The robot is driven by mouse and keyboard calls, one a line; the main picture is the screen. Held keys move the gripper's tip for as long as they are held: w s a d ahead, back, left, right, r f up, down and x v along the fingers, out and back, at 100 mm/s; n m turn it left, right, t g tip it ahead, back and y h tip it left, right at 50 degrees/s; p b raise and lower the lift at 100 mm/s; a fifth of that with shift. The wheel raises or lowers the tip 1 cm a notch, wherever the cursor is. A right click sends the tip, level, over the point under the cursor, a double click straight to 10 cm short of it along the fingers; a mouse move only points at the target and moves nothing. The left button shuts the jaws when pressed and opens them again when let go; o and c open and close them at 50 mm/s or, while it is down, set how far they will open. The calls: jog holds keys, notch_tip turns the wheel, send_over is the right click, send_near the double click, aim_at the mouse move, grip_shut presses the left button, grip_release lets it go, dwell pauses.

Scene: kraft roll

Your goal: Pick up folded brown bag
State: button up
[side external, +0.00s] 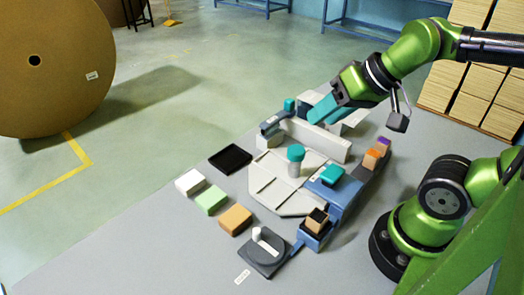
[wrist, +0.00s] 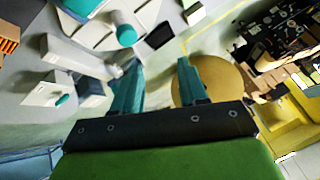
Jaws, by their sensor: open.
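The folded brown bag appears to be the small tan-orange block (side external: 236,219) on the grey table, front left, last in a row after a white block (side external: 190,182) and a pale green block (side external: 211,200). I cannot make out the tan block clearly in the wrist view. My gripper (side external: 320,112) is high over the back of the white machine, well away from the tan block. In the wrist view its two teal fingers (wrist: 160,75) are apart with nothing held between them.
The white machine (side external: 285,190) with a teal-topped post fills the middle of the table. A black tray (side external: 231,159) lies left of it. A dark round-plate stand (side external: 265,252) is near the front. A large kraft roll (side external: 50,75) stands on the floor beyond.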

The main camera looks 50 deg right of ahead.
jog(key=o, duration=0.8)
jog(key=shift+c, duration=0.2)
jog(key=n+g+h, duration=0.2)
jog(key=n+g, duration=0.5)
jog(key=n, duration=1.5)
send_over(240, 212)
notch_tip(240, 212, down, 7)
jog(key=f, duration=1)
jog(key=shift+s+f, duration=0.3)
jog(key=shift+f, duration=0.1)
jog(key=shift+w+f, duration=0.2)
jog(key=shift+f, duration=1.25)
jog(key=shift+w+f, duration=0.15)
jog(key=shift+f, duration=1.25)
